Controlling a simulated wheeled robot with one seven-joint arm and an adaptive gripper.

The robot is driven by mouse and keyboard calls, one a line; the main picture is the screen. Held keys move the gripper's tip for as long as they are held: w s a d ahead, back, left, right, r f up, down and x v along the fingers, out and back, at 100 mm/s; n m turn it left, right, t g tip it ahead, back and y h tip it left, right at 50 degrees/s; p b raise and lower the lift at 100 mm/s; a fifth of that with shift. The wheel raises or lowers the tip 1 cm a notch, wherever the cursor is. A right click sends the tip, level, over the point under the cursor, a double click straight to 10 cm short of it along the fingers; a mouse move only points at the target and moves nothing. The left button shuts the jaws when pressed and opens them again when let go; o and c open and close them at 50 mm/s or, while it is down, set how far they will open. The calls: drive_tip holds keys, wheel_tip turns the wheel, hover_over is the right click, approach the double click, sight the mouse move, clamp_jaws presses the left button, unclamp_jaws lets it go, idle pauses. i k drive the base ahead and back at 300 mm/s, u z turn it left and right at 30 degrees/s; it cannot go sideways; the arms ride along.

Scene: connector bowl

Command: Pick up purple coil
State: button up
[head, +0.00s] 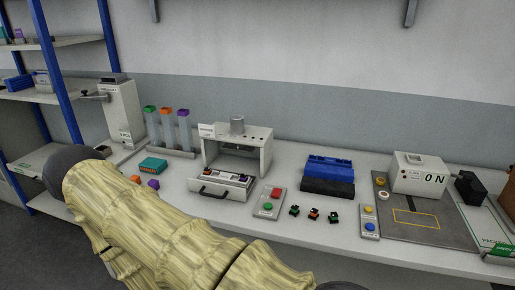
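A small purple piece (153,184), which looks like the purple coil, lies on the white bench just right of my arm's covered link. It is too small to make out windings. An orange piece (136,180) lies just left of it, close to my arm. Another purple spot (243,178) shows in the pulled-out drawer of the white machine; I cannot tell what it is. My arm in its pale yellow cover crosses the lower left of the head view. My gripper is not in view.
A teal box (153,165) stands behind the small pieces, before a rack of clear tubes (168,130). A white press (238,150) with its drawer out stands to the right. Beyond are a button box (271,200), small green-black parts (314,214) and a blue bin (328,172).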

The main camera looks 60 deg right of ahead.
sight(243, 177)
drive_tip(key=z, duration=1.25)
